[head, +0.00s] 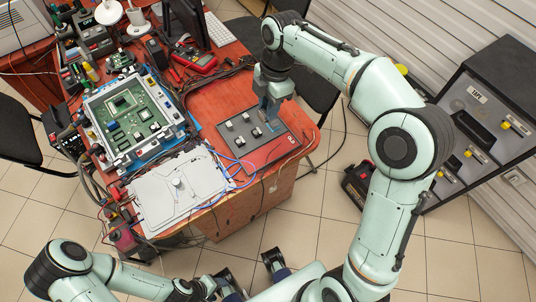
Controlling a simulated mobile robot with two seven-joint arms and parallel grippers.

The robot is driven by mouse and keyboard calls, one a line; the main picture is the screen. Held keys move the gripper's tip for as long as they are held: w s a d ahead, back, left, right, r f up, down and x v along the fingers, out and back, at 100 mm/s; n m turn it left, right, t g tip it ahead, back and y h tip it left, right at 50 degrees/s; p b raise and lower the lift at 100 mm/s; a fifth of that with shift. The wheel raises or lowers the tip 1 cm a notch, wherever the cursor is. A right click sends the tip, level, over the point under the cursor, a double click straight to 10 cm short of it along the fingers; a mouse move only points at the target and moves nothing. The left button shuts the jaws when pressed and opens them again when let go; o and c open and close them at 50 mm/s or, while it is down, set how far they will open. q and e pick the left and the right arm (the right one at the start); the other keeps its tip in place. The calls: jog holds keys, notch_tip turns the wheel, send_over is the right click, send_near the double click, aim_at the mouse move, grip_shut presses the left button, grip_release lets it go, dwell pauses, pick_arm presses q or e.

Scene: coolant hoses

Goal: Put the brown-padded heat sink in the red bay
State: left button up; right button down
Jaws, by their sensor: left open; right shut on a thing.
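My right gripper (270,114) reaches down over the right part of a dark plate (275,152) on the red table. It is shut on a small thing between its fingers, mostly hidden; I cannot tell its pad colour. Several small pale-topped blocks, such as this one (239,141), stand on the plate left of the gripper; they look like heat sinks, but no pad colour can be read. Small red marks show at the plate's right side; I cannot make out a red bay for certain. My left gripper (212,286) is open at the bottom edge, away from the table.
A green circuit board in a pale frame (96,101) lies at the left of the table. A light grey panel (160,212) with blue cables beside it lies in front. A red multimeter (196,60) and a keyboard are behind. A dark cabinet (488,95) stands at the right.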

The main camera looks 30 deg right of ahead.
jog(key=b, duration=0.2)
send_over(267, 153)
notch_tip(267, 153, down, 13)
jog(key=shift+d+f+b, duration=0.15)
jog(key=shift+f+b, duration=0.1)
jog(key=shift+f, duration=1.45)
jog(key=shift+d+f+b, duration=0.15)
jog(key=shift+f+b, duration=0.05)
jog(key=shift+f, duration=1.45)
jog(key=shift+f, duration=0.15)
jog(key=c, duration=0.9)
grip_release()
jog(key=shift+r, duration=0.25)
notch_tip(267, 153, up, 12)
jog(key=d+p, duration=0.1)
jog(key=shift+d+f+p, duration=0.15)
jog(key=shift+d+p, duration=0.2)
jog(key=shift+d, duration=0.05)
